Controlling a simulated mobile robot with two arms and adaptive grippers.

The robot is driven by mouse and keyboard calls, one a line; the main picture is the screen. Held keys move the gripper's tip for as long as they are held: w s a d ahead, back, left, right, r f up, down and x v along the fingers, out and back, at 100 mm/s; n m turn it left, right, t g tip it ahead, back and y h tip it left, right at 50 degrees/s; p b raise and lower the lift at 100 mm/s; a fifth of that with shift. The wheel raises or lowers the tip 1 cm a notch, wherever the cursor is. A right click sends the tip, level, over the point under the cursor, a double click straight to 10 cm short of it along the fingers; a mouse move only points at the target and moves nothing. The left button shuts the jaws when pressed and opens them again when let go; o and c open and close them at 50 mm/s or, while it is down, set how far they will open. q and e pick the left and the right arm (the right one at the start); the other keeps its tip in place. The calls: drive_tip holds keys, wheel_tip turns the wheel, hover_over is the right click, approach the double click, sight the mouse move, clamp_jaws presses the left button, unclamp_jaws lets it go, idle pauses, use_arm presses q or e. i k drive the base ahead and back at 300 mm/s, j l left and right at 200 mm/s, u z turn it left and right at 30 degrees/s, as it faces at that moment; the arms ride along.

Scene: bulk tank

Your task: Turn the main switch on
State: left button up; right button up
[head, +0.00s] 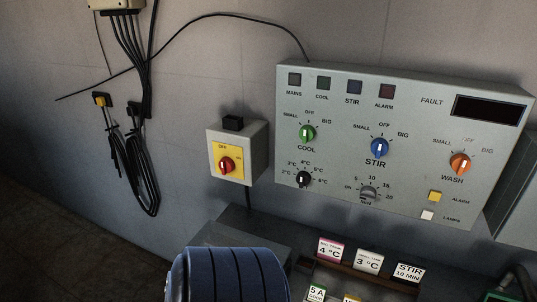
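The main switch (226,165) is a red rotary knob on a yellow plate, on the front of a small grey box (254,150) on the wall. The plate is marked OFF at the top and what looks like ON at the right. The knob looks roughly upright, towards OFF, but it is small in the view. The MAINS lamp (294,80) on the control panel (340,135) is dark. Neither of my grippers is in view, and nothing touches the switch.
The panel right of the switch carries green, blue, orange, black and grey knobs and a dark display (489,109). Cables (137,170) hang on the wall at left. A blue banded rounded body (230,277) and label cards (369,261) stand below. The space before the switch looks clear.

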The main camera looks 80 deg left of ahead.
sight(226, 164)
drive_tip(key=u, duration=2.65)
